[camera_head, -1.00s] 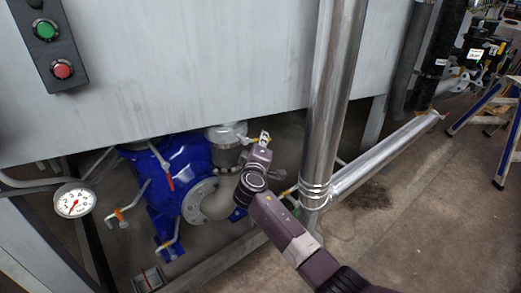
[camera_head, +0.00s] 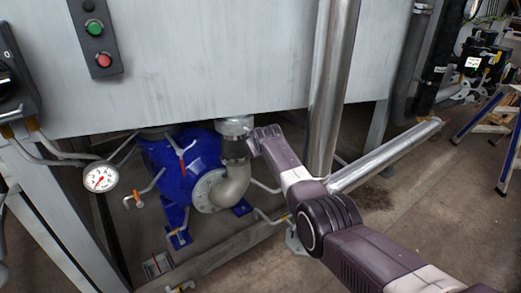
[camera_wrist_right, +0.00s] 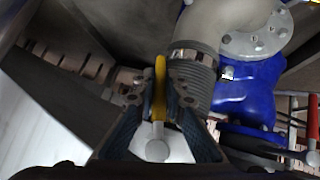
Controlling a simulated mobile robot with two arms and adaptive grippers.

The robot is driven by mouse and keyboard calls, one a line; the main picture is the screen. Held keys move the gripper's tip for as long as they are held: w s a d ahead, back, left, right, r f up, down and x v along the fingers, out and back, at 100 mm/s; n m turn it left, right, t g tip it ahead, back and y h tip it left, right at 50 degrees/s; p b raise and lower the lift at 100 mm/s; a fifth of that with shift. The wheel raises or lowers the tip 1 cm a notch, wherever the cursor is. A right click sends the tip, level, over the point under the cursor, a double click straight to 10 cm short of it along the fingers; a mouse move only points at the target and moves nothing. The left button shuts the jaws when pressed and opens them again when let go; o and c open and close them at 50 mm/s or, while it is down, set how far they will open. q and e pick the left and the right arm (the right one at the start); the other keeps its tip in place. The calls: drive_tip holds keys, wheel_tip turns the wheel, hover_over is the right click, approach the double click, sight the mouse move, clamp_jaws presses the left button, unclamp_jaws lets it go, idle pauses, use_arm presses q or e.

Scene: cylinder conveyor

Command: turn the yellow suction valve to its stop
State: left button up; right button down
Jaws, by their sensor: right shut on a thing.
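The yellow suction valve shows in the right wrist view as an upright yellow lever (camera_wrist_right: 159,82) with a pale round knob below it. My right gripper (camera_wrist_right: 159,100) has one finger on each side of the lever and is shut on it. In the head view my right arm (camera_head: 285,155) reaches in from the lower right to beside the grey pipe elbow of the blue pump (camera_head: 168,165). Its fingers and the yellow lever are hidden there. My left gripper is in neither view.
A vertical steel pipe (camera_head: 329,90) stands close behind my right arm. A grey cabinet panel (camera_head: 215,60) overhangs the pump. A red lever (camera_head: 182,158) and a pressure gauge (camera_head: 100,177) are to the left. A frame beam (camera_head: 225,258) runs in front; open floor lies right.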

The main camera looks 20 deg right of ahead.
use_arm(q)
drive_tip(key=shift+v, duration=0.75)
use_arm(e)
drive_tip(key=shift+s+a+f+m+g+y, duration=0.2)
drive_tip(key=shift+a+m+g+y, duration=0.1)
drive_tip(key=shift+a+y, duration=0.25)
drive_tip(key=shift+s+a+f+m+g+y, duration=0.1)
drive_tip(key=shift+s+a+m+g+y, duration=0.1)
drive_tip(key=shift+a+m+g+y, duration=0.25)
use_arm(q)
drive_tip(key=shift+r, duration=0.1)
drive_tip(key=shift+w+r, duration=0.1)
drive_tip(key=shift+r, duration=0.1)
use_arm(e)
drive_tip(key=c, duration=2)
unclamp_jaws()
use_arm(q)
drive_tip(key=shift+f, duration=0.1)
use_arm(e)
drive_tip(key=shift+o, duration=0.2)
drive_tip(key=shift+r, duration=0.1)
drive_tip(key=shift+r, duration=0.1)
